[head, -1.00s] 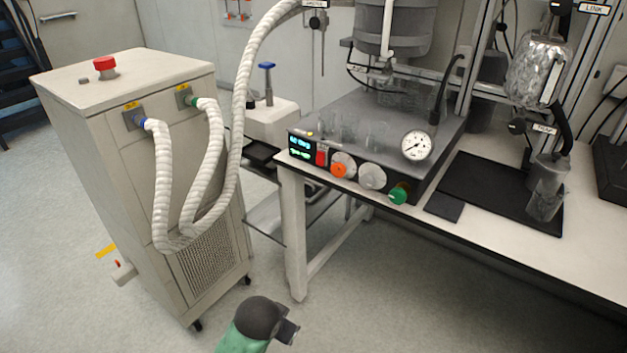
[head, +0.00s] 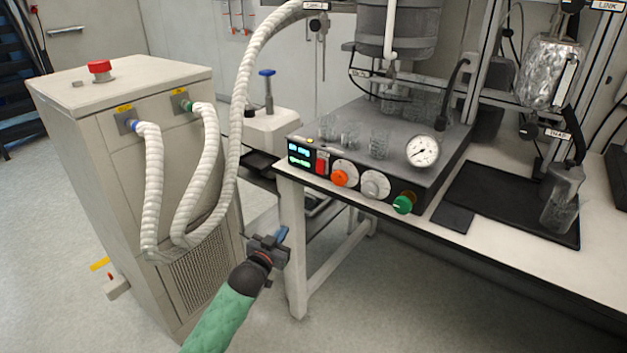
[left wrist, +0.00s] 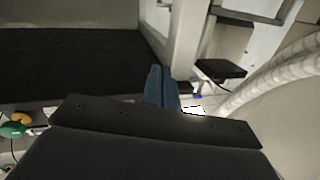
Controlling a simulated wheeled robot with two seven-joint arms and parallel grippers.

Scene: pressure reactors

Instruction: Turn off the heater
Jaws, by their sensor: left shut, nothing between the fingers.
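The reactor's control box (head: 330,197) sits at the front edge of the bench. Its front has a lit green display (head: 299,155), a red switch (head: 322,163), an orange knob (head: 340,178), a grey knob (head: 374,185) and a green knob (head: 403,204). I cannot tell from labels which one is the heater's. My left gripper (head: 283,235) is shut and empty, in front of and below the box, near the bench's leg. In the left wrist view its blue fingers (left wrist: 161,88) are together, and the green knob (left wrist: 14,128) shows at the left edge. My right gripper is not in view.
A beige chiller cabinet (head: 95,150) with white hoses (head: 190,215) stands to the left. A pressure gauge (head: 422,151) and several glass beakers (head: 378,145) are on the box's top. A dark mat (head: 495,200) lies to the right. Floor before the bench is free.

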